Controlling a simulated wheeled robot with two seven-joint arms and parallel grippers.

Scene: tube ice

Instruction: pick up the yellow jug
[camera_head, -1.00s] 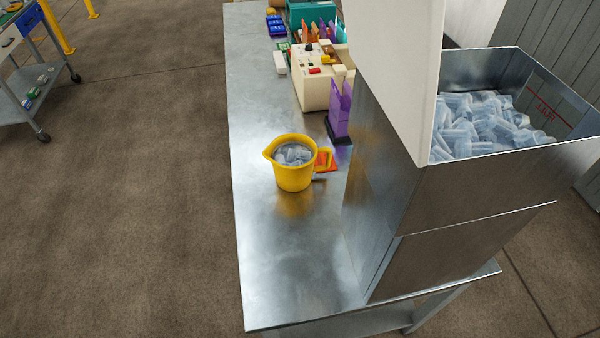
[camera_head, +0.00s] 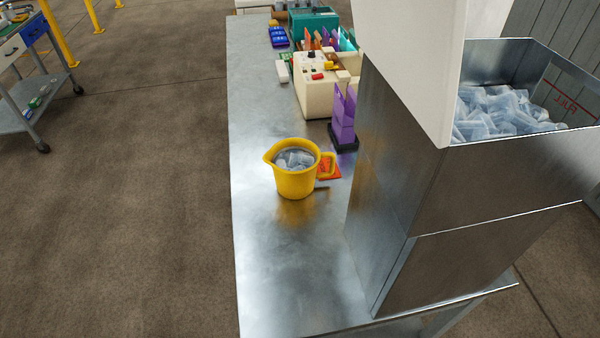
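The yellow jug (camera_head: 294,184) stands upright on the metal table (camera_head: 265,262), near the middle of the picture. It holds several pieces of clear tube ice (camera_head: 295,159). Its spout points left and its handle (camera_head: 327,165) points right. An orange-red flat item (camera_head: 328,172) lies on the table behind the handle. Neither of my grippers shows in the head view.
A tall metal ice bin (camera_head: 470,190) with a white panel (camera_head: 410,60) stands right of the jug. A purple holder (camera_head: 343,118), a cream machine (camera_head: 315,85) and a teal box (camera_head: 312,20) stand further back. The table left of the jug is clear. A cart (camera_head: 30,85) stands far left.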

